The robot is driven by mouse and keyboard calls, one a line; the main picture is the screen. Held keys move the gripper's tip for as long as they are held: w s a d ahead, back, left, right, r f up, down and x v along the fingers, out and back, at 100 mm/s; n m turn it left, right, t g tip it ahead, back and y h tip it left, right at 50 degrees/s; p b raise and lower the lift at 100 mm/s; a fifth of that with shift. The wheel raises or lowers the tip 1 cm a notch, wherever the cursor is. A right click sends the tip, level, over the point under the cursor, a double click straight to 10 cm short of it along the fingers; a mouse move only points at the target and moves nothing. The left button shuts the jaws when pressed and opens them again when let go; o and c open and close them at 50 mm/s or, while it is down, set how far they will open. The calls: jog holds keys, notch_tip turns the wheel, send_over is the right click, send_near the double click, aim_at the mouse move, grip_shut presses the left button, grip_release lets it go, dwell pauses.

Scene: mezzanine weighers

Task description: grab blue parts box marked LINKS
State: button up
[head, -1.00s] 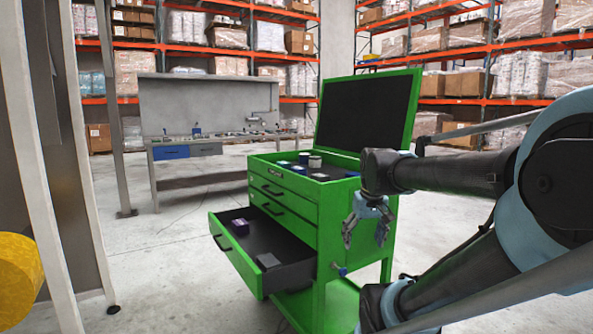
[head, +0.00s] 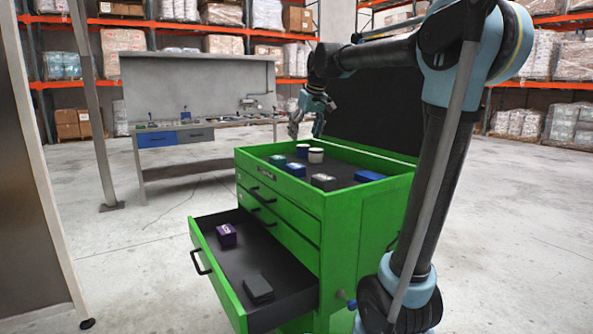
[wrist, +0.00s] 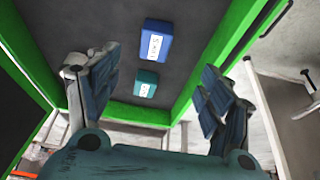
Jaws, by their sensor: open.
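In the wrist view a blue box (wrist: 157,40) with a white label lies on the dark tray floor. A smaller teal box (wrist: 146,84) with a white label lies beside it. I cannot read either label, so I cannot tell which is marked LINKS. In the head view the open top tray holds blue boxes, including one near the front (head: 296,169) and one at the right end (head: 368,176). My gripper (head: 306,129) is open and empty above the tray's far left part. Its spread fingers (wrist: 155,78) frame the teal box from above.
The green cabinet (head: 280,195) has its lid (head: 375,105) raised behind the tray. Two cylinders (head: 316,155) and a dark box (head: 323,181) share the tray. An open lower drawer (head: 225,265) holds a purple box (head: 226,235) and a black one (head: 258,289). A workbench (head: 200,125) stands behind.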

jog(key=w, duration=0.1)
send_near(296, 165)
jog(key=x, duration=0.5)
jog(key=shift+s+a+f, duration=0.2)
jog(key=shift+s+a, duration=0.05)
jog(key=shift+w+x, duration=0.1)
jog(key=shift+x, duration=1.25)
jog(key=shift+w+x, duration=0.15)
jog(key=shift+x, duration=1.2)
jog(key=shift+d, duration=0.15)
jog(key=c, duration=1.2)
